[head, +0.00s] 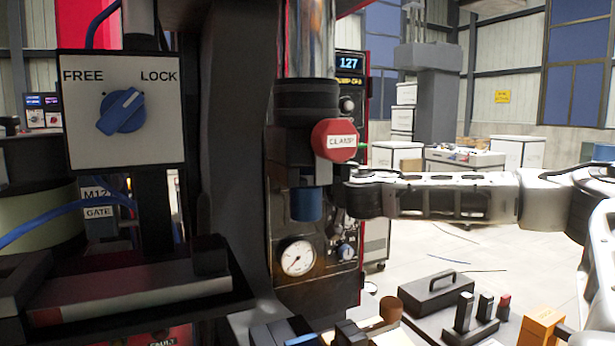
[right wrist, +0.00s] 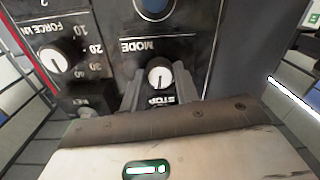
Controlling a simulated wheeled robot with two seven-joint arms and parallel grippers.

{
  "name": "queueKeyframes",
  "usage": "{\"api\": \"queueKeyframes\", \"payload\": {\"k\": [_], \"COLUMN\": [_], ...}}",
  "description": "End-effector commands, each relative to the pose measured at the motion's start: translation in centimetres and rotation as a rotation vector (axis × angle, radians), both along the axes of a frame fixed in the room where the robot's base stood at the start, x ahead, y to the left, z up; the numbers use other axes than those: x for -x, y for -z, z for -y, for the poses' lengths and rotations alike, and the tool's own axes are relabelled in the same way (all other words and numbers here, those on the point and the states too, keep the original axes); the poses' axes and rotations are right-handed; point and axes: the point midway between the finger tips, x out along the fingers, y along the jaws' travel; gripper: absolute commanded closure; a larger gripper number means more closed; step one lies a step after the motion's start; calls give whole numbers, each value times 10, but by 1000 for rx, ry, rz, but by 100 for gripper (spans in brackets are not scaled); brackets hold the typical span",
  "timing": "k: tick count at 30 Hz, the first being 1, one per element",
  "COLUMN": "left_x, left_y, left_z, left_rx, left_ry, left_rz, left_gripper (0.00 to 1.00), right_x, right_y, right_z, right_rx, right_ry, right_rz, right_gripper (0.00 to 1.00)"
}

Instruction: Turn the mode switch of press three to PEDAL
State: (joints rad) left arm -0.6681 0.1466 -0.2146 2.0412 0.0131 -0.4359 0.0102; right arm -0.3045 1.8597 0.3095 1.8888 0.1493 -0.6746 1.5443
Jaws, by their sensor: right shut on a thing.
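The mode switch (right wrist: 159,75) is a small round white knob on a dark panel in the right wrist view, with upside-down lettering reading MODE beside it. In the head view my right gripper (head: 343,204) is at the dark press panel (head: 320,267), and the switch is hidden there. My left gripper is not in view.
A FORCE kN dial (right wrist: 55,53) is beside the mode switch. A FREE/LOCK plate (head: 150,145) stands at left. A black case (head: 431,292) is at lower right.

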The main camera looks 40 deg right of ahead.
Motion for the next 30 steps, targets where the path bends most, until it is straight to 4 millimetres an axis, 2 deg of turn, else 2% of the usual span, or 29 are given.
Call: {"api": "queueKeyframes", "payload": {"k": [6,21,30], "left_x": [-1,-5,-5], "left_y": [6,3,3], "left_z": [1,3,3], "left_rx": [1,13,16], "left_ry": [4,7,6], "left_rz": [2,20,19], "left_gripper": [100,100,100], "right_x": [0,0,-1], "right_y": [2,1,1], "right_z": [-1,-1,-2], "right_rx": [163,602,795], "right_ry": [-1,-1,-2], "right_rz": [-51,-193,-253], "right_gripper": [92,92,92]}}
